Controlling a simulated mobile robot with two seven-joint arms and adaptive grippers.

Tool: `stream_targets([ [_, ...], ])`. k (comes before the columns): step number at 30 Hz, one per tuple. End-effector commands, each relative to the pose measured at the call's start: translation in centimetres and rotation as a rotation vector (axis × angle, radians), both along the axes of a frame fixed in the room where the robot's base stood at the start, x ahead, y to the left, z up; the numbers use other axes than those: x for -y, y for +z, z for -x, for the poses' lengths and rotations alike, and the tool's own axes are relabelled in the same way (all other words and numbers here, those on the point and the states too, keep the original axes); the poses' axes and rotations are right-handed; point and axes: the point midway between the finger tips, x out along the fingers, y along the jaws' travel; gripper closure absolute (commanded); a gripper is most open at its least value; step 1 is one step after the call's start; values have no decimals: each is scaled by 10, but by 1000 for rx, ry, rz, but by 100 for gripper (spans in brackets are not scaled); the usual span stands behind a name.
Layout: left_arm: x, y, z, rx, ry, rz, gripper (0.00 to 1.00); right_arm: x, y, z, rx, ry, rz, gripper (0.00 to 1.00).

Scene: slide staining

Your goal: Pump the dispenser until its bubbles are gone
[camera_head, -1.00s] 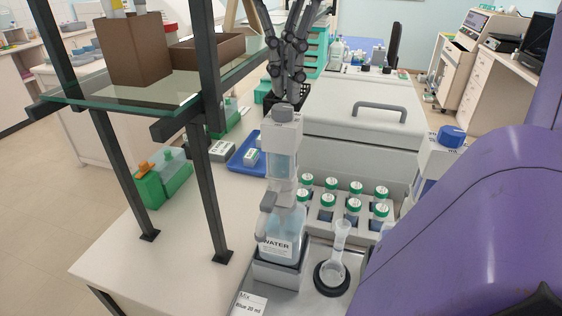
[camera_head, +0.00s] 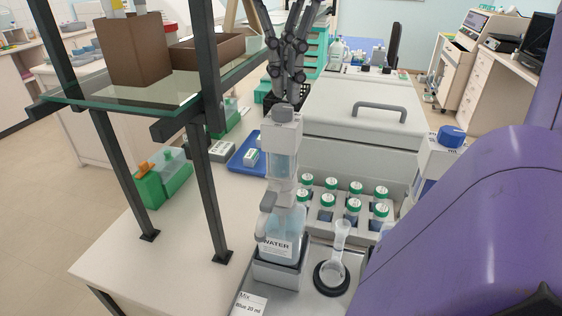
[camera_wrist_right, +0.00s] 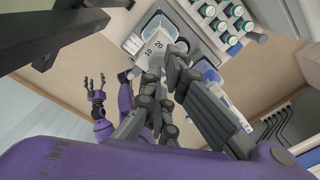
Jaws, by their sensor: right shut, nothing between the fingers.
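The dispenser (camera_head: 283,163) stands upright on a bottle labelled WATER (camera_head: 278,248), with a clear barrel and a grey knob on top. Its marked barrel shows in the right wrist view (camera_wrist_right: 153,48). Bubbles are too small to make out. My right gripper (camera_head: 288,88) points down at the dispenser's top, shut and empty; whether it touches the knob I cannot tell. It also shows in the right wrist view (camera_wrist_right: 165,62), partly covering the dispenser. My left gripper (camera_wrist_right: 97,90) is open and empty at the left of the right wrist view, away from the dispenser.
A white lidded machine (camera_head: 365,120) stands farther back. A glass shelf (camera_head: 90,95) with dark posts rises at left.

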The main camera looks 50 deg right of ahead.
Motion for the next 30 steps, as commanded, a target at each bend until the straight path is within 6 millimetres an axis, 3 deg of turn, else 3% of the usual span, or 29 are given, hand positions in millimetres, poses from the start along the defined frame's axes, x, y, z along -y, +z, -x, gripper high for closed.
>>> stream_targets([
  [30,1,0,-5,6,-2,1,27,0,-36,0,-2,0,-1,100],
])
